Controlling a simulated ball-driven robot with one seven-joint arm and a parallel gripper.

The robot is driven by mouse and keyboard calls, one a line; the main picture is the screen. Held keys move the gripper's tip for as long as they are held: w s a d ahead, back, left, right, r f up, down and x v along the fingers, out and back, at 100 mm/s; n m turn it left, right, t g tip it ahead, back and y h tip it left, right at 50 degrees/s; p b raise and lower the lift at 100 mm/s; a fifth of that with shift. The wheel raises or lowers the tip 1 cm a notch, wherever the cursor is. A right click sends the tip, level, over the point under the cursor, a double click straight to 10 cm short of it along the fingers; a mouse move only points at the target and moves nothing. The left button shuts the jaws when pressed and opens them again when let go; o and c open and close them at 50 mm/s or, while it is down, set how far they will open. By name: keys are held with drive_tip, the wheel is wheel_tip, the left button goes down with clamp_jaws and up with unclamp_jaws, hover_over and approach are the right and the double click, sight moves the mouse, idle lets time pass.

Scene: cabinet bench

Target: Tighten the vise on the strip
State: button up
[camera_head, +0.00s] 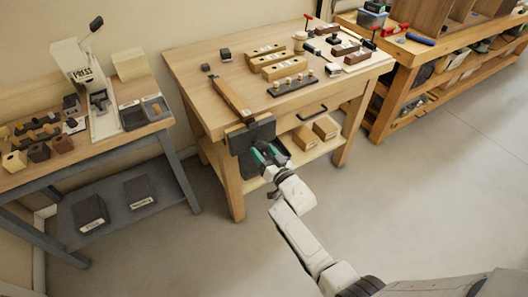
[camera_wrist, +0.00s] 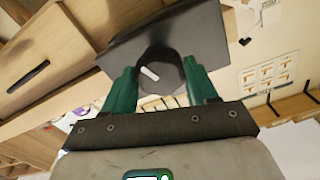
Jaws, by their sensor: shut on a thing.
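The vise (camera_head: 250,135) shows as a dark grey plate at the front left corner of the wooden workbench. It also fills the upper middle of the wrist view (camera_wrist: 205,35). A long wooden strip (camera_head: 230,97) lies on the bench top, with its near end at the vise; I cannot tell how tightly it sits. My gripper (camera_head: 265,155) is at the front of the vise. In the wrist view its green fingers are shut on the round dark vise knob (camera_wrist: 160,73), which bears a white mark. The fingertips are partly hidden behind the knob's sides.
The workbench (camera_head: 190,65) holds wooden blocks, a peg rack (camera_head: 292,86) and red-handled clamps. A drawer handle (camera_head: 312,112) and a lower shelf with boxes (camera_head: 305,137) are right of my gripper. A press table (camera_head: 100,150) stands left. The floor in front is clear.

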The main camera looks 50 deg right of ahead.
drive_tip(key=shift+f+m, duration=0.1)
drive_tip(key=shift+m, duration=0.9)
drive_tip(key=m+p, duration=0.1)
drive_tip(key=m, duration=0.2)
drive_tip(key=o, duration=0.9)
drive_tip(key=shift+s, duration=0.1)
drive_tip(key=p+v, duration=0.2)
drive_tip(key=v, duration=0.4)
drive_tip(key=shift+s+p, duration=0.3)
drive_tip(key=shift+p, duration=0.1)
drive_tip(key=shift+a, duration=0.15)
